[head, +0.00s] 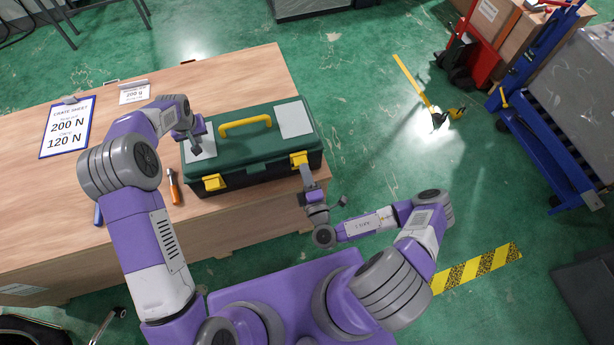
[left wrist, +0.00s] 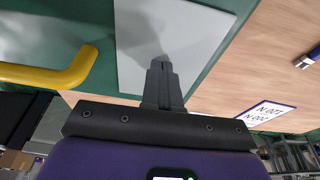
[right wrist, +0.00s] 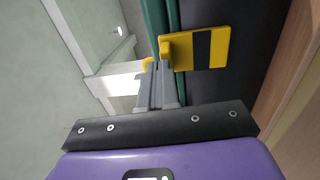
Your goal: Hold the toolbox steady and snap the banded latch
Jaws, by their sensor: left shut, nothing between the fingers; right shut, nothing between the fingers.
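The toolbox (head: 252,145) has a green lid, a dark body and a yellow handle, and stands at the table's right end. Its lid has two grey pads. My left gripper (head: 195,150) is shut with its tips at the left pad (head: 208,143); the pad fills the left wrist view (left wrist: 200,35). Contact is hard to tell. My right gripper (head: 304,168) is shut and empty beside the front right latch. That yellow latch (head: 298,158) shows a black band in the right wrist view (right wrist: 203,48), close by the fingertips. Whether it is fastened is unclear. The left latch (head: 213,182) shows no band.
An orange-handled screwdriver (head: 173,187) lies left of the toolbox. A clipboard sheet (head: 67,127) reading 200 N and 120 N and a small card (head: 134,92) lie on the wooden table (head: 240,65). Green floor is open to the right, with a blue cart (head: 530,130) beyond.

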